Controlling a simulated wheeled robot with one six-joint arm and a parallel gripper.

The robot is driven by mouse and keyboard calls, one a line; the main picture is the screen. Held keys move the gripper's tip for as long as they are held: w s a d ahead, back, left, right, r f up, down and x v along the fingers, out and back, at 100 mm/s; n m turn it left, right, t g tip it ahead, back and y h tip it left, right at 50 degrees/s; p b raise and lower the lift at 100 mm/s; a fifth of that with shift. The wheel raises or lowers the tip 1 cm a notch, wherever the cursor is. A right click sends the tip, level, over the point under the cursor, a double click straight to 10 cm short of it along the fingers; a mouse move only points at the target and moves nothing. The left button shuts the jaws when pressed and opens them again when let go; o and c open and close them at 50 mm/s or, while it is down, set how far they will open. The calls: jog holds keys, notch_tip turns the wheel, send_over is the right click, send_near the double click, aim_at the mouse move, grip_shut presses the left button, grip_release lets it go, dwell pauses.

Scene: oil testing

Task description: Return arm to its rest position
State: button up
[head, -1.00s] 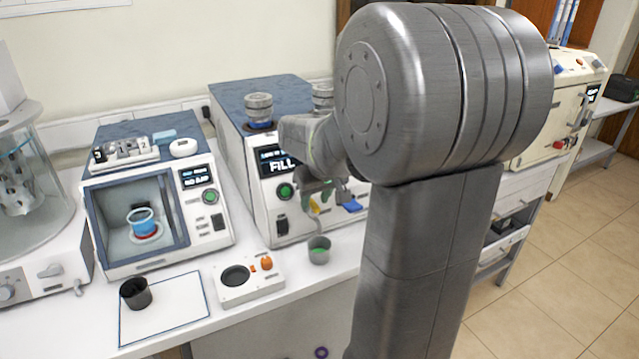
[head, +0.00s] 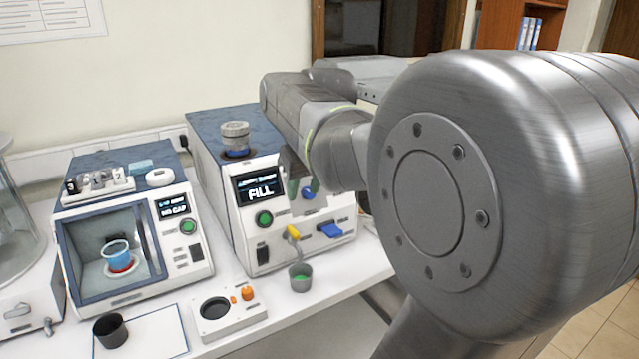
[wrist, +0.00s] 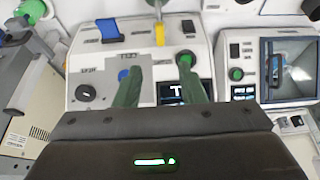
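My arm reaches in from the right of the head view, its large grey joint close to the camera. My gripper (head: 302,188) hangs in front of the FILL machine (head: 262,212), in the air above the counter. In the wrist view its two green fingers (wrist: 160,85) are spread apart with nothing between them, over the machine's front panel. The gripper is open and empty.
The windowed machine (head: 135,240) at left holds a blue cup (head: 117,254). A dark cup (head: 110,331) stands on a white mat (head: 160,335). A small white unit (head: 228,317) sits near the counter's front edge. Space above the machines is free.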

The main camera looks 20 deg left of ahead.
aim_at(294, 230)
jog(key=x, duration=1.3)
jog(key=shift+f, duration=0.4)
jog(key=shift+a+f, duration=0.1)
jog(key=shift+f, duration=0.05)
jog(key=shift+m, duration=0.3)
